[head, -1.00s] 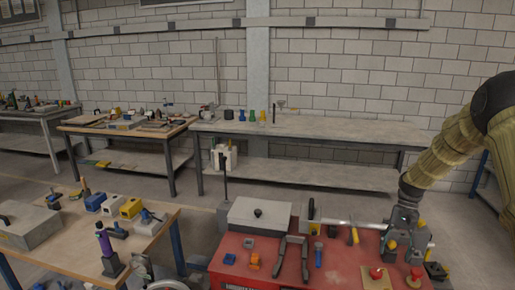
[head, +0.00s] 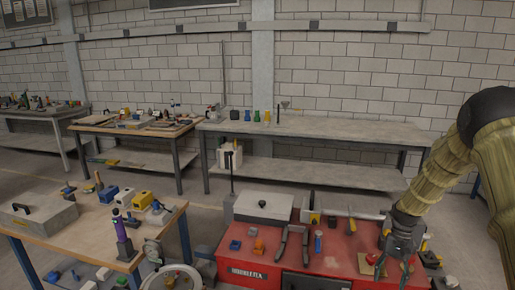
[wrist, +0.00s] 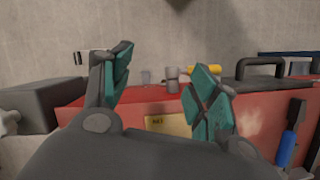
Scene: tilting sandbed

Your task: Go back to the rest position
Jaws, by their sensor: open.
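My gripper (head: 396,262) hangs at the end of my arm at the right of the head view, over the right end of a red workbench (head: 340,262). In the wrist view my gripper (wrist: 160,92) shows two teal-padded fingers spread apart with nothing between them. Beyond the fingers is the red front of a bench or chest (wrist: 262,118) with a yellowish label (wrist: 168,122). No rest position marker is visible.
The red top holds a grey box (head: 263,206), dark pliers (head: 292,244) and a blue-handled tool (head: 318,241). A wooden table (head: 80,238) with several tools stands at left. A long grey bench (head: 310,130) stands along the wall. Floor shows between them.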

